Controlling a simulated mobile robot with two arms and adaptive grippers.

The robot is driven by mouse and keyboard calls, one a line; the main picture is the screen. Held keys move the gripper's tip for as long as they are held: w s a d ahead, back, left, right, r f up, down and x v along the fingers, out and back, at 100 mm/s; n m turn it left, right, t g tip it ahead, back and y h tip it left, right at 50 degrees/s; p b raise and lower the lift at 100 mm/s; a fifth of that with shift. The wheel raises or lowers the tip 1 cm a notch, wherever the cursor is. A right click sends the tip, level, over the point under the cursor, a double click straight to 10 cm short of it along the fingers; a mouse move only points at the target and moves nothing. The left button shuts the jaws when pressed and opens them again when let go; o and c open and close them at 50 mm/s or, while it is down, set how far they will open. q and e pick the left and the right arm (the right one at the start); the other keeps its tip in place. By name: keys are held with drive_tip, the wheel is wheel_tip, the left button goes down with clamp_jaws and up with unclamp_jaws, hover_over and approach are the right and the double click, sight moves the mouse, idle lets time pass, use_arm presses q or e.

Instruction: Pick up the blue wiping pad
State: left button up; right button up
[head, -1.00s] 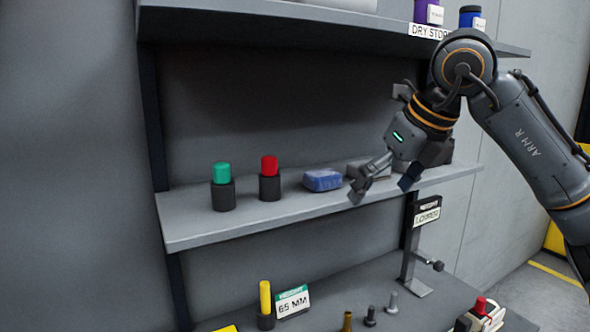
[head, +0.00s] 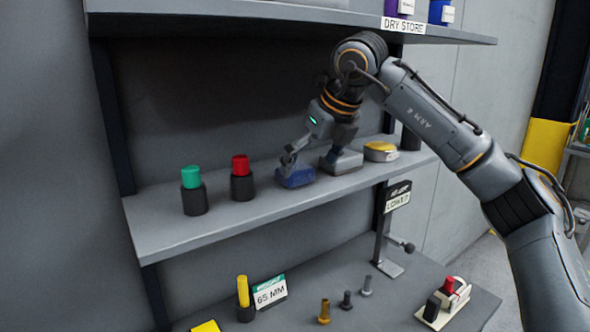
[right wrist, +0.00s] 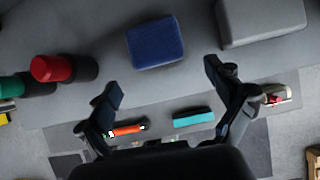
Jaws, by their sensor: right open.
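The blue wiping pad (head: 296,178) lies on the middle shelf, between the red-capped holder and a grey block. It also shows in the right wrist view (right wrist: 155,43), ahead of the fingertips and roughly between their lines. My right gripper (head: 309,162) is open and empty, close to the pad. One finger partly overlaps the pad in the head view. In the right wrist view the two fingers (right wrist: 166,92) are spread wide, with the pad beyond them and not between them. My left gripper is in neither current view.
A grey block (head: 343,162) sits just right of the pad, and a yellow-topped tin (head: 381,151) beyond it. Red-capped (head: 241,178) and green-capped (head: 193,190) dark holders stand to the left. An upper shelf (head: 290,20) overhangs; a lower bench (head: 410,290) holds bolts.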

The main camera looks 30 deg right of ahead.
sight(298, 168)
drive_tip(key=w, duration=0.1)
drive_tip(key=w+p, duration=0.1)
drive_tip(key=w, duration=0.1)
drive_tip(key=shift+a+r+p, duration=0.25)
drive_tip(key=shift+r+p, duration=0.05)
drive_tip(key=x, duration=0.3)
drive_tip(key=shift+s+f, duration=0.1)
drive_tip(key=shift+f, duration=0.2)
drive_tip(key=shift+s, duration=0.1)
drive_tip(key=shift+c, duration=0.7)
drive_tip(key=c, duration=1.1)
